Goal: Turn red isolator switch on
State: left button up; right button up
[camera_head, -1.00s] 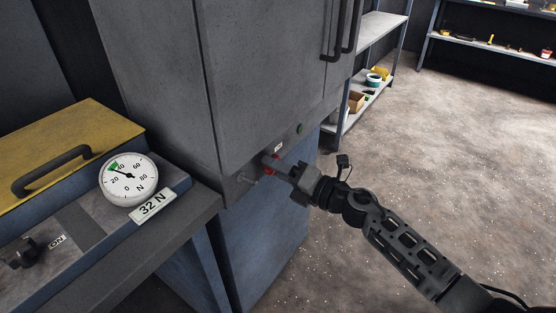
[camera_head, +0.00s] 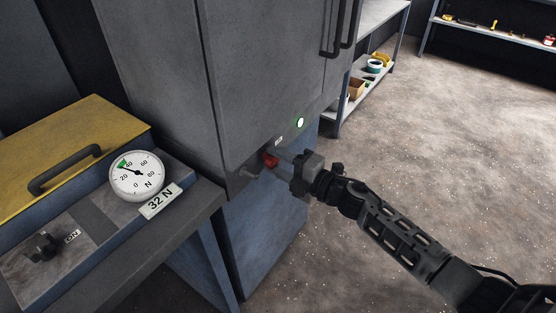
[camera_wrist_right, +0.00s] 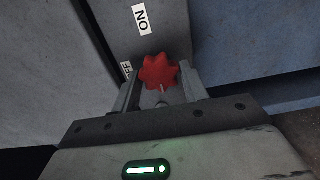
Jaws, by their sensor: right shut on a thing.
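The red isolator switch (camera_head: 270,159) is a lobed knob on the lower front of the grey cabinet. In the right wrist view the knob (camera_wrist_right: 158,71) sits between my two fingers, with an ON label (camera_wrist_right: 141,19) above it and a partly hidden OFF label (camera_wrist_right: 126,69) at its left. My right gripper (camera_head: 280,164) reaches it from the right, and its fingers (camera_wrist_right: 160,88) are closed around the knob. A round lamp (camera_head: 300,122) right of the switch glows green-white. My left gripper is not in view.
The grey cabinet (camera_head: 260,75) stands on a blue base (camera_head: 265,230). At left are a bench with a dial gauge (camera_head: 136,175), a 32 N label (camera_head: 160,201), a black knob (camera_head: 45,245) and a yellow lid (camera_head: 75,140). The floor at right is clear.

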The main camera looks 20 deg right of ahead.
dwell(0.3)
jog(key=o, duration=1)
jog(key=shift+b+v, duration=0.8)
jog(key=shift+v, duration=7.2)
jog(key=shift+f, duration=0.1)
jog(key=s+a+f+m+g+h, duration=0.1)
jog(key=s+a+f+m+h, duration=0.1)
jog(key=m, duration=0.5)
jog(key=s+a+f+m+g+h, duration=0.1)
jog(key=s+a+f+m+h, duration=0.2)
jog(key=s+a+f+m, duration=0.2)
jog(key=s+a+f+m+g+h, duration=0.1)
jog(key=s+a+f+m, duration=0.3)
jog(key=m, duration=0.7)
jog(key=shift+s+a+g+h, duration=0.15)
jog(key=shift+s+g+h, duration=0.2)
jog(key=shift+h, duration=0.45)
